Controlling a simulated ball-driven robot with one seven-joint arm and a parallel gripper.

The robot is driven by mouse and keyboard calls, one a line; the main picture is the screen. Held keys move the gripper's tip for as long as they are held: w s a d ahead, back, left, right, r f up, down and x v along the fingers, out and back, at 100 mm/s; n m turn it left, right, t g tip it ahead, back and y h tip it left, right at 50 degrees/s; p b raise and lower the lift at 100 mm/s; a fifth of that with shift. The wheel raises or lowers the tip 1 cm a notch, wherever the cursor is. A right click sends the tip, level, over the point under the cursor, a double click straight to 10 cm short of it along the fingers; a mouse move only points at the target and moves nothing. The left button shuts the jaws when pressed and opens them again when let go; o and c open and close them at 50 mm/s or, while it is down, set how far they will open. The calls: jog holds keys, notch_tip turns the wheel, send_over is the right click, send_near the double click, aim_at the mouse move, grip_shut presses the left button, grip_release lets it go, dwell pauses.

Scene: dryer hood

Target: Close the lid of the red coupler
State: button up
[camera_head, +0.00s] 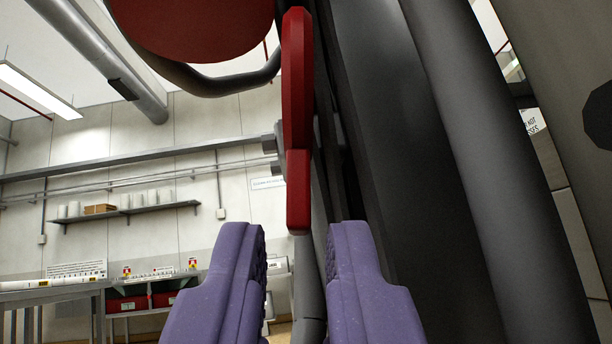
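A red coupler part (298,100) stands edge-on as a narrow upright bar near the top middle. Its lower end is just above and between the fingertips of my gripper (295,235). My gripper is open, with two purple fingers apart and nothing seen between them. A round red disc (195,22) shows at the top, cut off by the frame; I cannot tell whether it is the lid or another part of the coupler.
Dark grey machine panels and a thick grey pipe (470,150) stand close on the right. A dark curved tube (215,85) runs under the disc. A wall shelf (125,212) and a bench (50,288) with red bins (128,303) are far left, with open room before them.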

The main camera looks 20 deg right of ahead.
aim_at(295, 233)
jog(key=x, duration=0.4)
jog(key=shift+w+d+b, duration=0.1)
jog(key=shift+b, duration=0.3)
jog(key=shift+c, duration=0.2)
grip_shut()
